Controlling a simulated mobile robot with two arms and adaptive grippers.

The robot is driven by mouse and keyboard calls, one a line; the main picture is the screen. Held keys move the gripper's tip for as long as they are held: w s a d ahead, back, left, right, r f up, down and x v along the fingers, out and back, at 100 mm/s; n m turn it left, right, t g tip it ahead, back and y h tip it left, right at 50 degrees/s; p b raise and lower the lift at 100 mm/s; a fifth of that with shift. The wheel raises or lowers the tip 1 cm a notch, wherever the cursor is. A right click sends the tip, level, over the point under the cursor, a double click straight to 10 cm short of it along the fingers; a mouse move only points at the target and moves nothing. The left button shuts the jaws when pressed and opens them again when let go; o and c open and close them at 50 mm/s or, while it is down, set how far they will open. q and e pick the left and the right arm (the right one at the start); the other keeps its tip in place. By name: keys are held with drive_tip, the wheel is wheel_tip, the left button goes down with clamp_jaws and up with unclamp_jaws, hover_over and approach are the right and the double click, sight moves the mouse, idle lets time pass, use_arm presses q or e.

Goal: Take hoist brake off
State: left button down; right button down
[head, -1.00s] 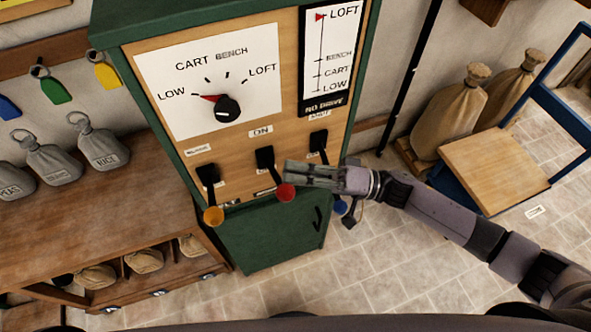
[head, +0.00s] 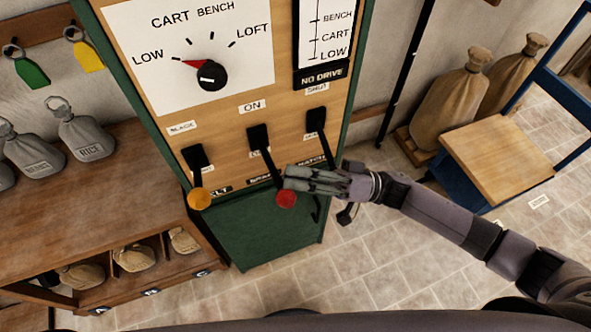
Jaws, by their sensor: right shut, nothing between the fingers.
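The middle lever (head: 263,152) on the green-framed control panel (head: 222,122) ends in a red knob (head: 286,200) and hangs downward. The label above it reads ON; the label below is mostly covered, so I cannot read it fully. My right gripper (head: 287,184) is shut and empty, its fingertips right at the red knob; I cannot tell whether they touch it. My left gripper is not in view.
A dial (head: 212,76) points near LOW, beside a NO DRIVE scale (head: 323,45).

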drive_tip(key=shift+s+f+b, duration=0.2)
drive_tip(key=shift+f+b, duration=0.2)
drive_tip(key=shift+f, duration=0.55)
drive_tip(key=shift+r, duration=0.1)
